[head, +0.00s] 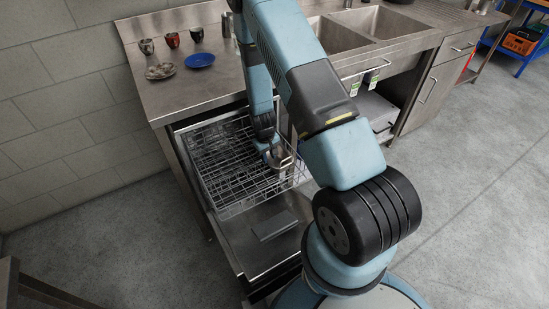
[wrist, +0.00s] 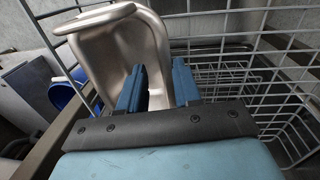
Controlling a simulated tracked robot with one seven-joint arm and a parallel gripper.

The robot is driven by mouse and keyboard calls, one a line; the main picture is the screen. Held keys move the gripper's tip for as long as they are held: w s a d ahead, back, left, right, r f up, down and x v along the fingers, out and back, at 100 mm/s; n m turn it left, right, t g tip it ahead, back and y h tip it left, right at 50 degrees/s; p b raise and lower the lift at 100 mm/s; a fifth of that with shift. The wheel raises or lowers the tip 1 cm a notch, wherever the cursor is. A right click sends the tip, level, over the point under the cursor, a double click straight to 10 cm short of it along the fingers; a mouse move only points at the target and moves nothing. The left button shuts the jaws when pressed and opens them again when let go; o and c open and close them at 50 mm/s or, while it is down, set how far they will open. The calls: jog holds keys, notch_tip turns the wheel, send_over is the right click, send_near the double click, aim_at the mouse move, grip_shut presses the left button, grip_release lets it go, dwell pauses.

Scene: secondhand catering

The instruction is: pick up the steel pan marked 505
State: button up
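A steel pan (head: 281,158) shows in the head view at the right side of the wire dish rack, partly hidden by my arm. In the wrist view the pan (wrist: 120,50) is close up and tilted, with a rounded rim; its lower part is hidden behind my fingers. No number is readable on it. My gripper (head: 270,150) is at the pan in the rack. In the wrist view my gripper (wrist: 159,90) has its two blue fingers apart, with part of the pan's wall showing in the gap. I cannot tell whether either finger touches it.
The wire dish rack (head: 217,165) is pulled out under the steel counter (head: 150,100), above an open door (head: 240,238). Several cups, a blue plate (head: 200,60) and a patterned plate (head: 160,71) stand on the counter. Rack wires (wrist: 240,70) surround my fingers. Floor at right is clear.

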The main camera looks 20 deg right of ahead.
jog(key=shift+f, duration=0.7)
grip_shut()
